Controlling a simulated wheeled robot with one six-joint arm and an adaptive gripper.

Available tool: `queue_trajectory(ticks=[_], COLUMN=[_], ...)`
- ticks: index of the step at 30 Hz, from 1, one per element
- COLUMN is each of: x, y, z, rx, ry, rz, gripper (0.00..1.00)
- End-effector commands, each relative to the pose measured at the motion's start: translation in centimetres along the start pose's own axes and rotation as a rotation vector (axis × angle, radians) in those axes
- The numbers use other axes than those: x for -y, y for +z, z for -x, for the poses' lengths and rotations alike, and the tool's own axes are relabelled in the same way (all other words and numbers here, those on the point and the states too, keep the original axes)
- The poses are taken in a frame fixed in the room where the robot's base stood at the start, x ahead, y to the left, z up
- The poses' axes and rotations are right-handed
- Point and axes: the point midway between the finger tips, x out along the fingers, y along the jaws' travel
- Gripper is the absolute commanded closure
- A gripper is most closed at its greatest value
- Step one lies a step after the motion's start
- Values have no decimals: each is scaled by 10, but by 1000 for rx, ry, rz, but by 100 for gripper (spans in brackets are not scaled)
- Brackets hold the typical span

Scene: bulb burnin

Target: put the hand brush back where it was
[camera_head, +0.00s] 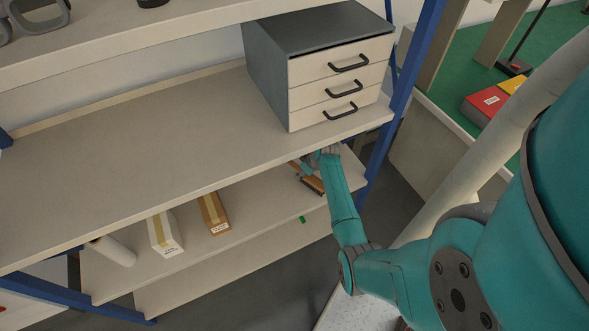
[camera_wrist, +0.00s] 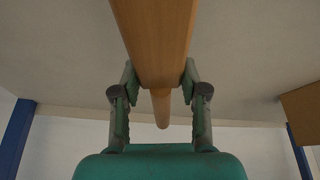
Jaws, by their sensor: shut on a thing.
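The hand brush (camera_head: 313,185) has a wooden body and dark bristles. It is at the right end of the lower shelf (camera_head: 255,210), under the wide middle shelf board. My gripper (camera_head: 309,166) reaches in from the right and is shut on the brush. In the wrist view the wooden brush (camera_wrist: 155,35) runs between the two fingers of my gripper (camera_wrist: 159,78), with its narrower end towards the palm. I cannot tell whether the brush touches the lower shelf.
A grey drawer unit (camera_head: 270,75) stands on the middle shelf board (camera_head: 130,150), above my gripper. A brown box (camera_head: 213,212), a white box (camera_head: 164,234) and a pale roll (camera_head: 115,251) lie farther left on the lower shelf. A blue post (camera_head: 400,90) stands at the right.

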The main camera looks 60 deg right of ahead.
Motion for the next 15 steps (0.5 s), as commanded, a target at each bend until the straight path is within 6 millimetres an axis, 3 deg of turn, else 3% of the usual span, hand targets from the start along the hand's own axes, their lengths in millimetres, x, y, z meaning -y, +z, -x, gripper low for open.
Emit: queue_trajectory(ticks=[3, 12, 13, 15], x=[-2, -1, -1, -1], y=[10, 10, 10, 10], z=[-3, -5, -5, -5], rx=[-1, 0, 0, 0], ry=[2, 1, 1, 1], rz=[-2, 0, -1, 0], gripper=[85, 85, 54, 37])
